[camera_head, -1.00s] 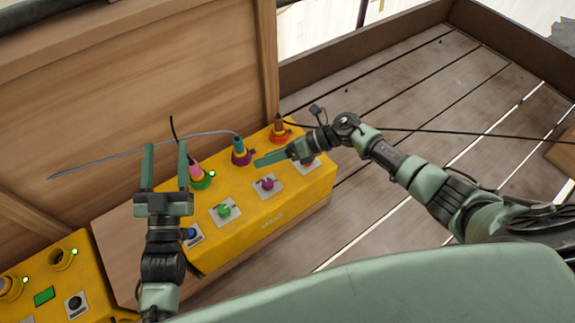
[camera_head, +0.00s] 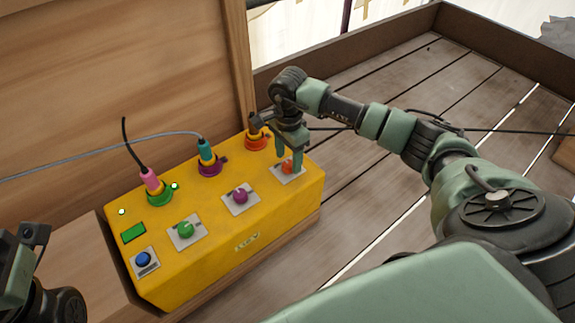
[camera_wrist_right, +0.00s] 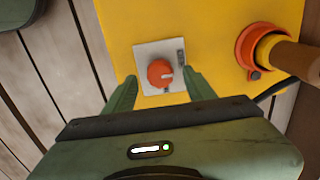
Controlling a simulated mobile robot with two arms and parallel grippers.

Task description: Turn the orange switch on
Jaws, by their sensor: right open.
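The orange switch (camera_head: 288,168) is a round knob on a pale square plate at the right end of the yellow box (camera_head: 205,230). In the right wrist view the orange switch (camera_wrist_right: 161,73) has a pale mark on its right side. My right gripper (camera_head: 289,168) points down over it, open, with one finger on either side of the knob; I cannot tell whether they touch it. In the right wrist view my right gripper (camera_wrist_right: 158,90) also shows open around the knob's near side. My left gripper (camera_head: 25,245) is only partly in view at the left edge.
The box also holds a purple knob (camera_head: 240,196), a green knob (camera_head: 185,230) and a blue button (camera_head: 143,259). Behind them stand an orange-ringed connector (camera_head: 256,139), a teal plug (camera_head: 206,152) and a pink plug (camera_head: 150,181) with cables. A wooden wall (camera_head: 120,70) rises behind.

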